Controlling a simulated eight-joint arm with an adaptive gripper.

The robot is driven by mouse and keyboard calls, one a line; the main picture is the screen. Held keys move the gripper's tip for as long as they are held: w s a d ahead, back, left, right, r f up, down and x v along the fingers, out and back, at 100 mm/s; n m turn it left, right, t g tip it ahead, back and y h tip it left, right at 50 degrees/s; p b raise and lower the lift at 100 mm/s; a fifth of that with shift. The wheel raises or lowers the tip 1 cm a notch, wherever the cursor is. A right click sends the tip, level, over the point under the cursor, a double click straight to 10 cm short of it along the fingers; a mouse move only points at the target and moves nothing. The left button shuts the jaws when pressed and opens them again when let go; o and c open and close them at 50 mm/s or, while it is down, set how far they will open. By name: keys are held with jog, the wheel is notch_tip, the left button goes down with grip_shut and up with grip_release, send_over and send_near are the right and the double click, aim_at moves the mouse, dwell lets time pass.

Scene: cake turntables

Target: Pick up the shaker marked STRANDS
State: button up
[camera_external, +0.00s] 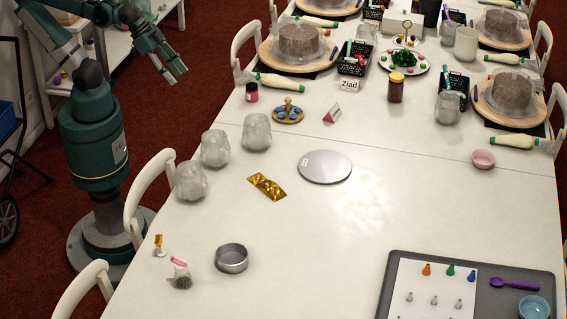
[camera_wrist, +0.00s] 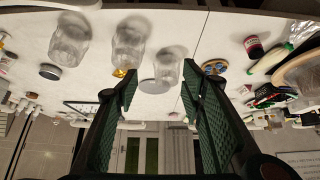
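No STRANDS lettering is legible in either view. Two small pieces that could be shakers stand at the near left of the table: a clear one with a pink upper part and dark contents (camera_external: 182,277), and a smaller one with a yellow-gold upper part (camera_external: 159,246). My gripper (camera_external: 173,72) is up at the far left, beyond the table's left edge and well away from both. In the wrist view my gripper (camera_wrist: 160,82) has its two fingers wide apart with nothing between them.
Three cloudy clear jars (camera_external: 214,148) stand along the table's left side, near a gold packet (camera_external: 266,186) and a silver disc (camera_external: 325,167). A round tin (camera_external: 232,258) is right of the small pieces. A grey tray (camera_external: 484,262) lies near right. White chairs (camera_external: 148,195) line the left edge.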

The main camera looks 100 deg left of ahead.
dwell(0.4)
jog(key=o, duration=0.3)
jog(key=shift+r, duration=0.1)
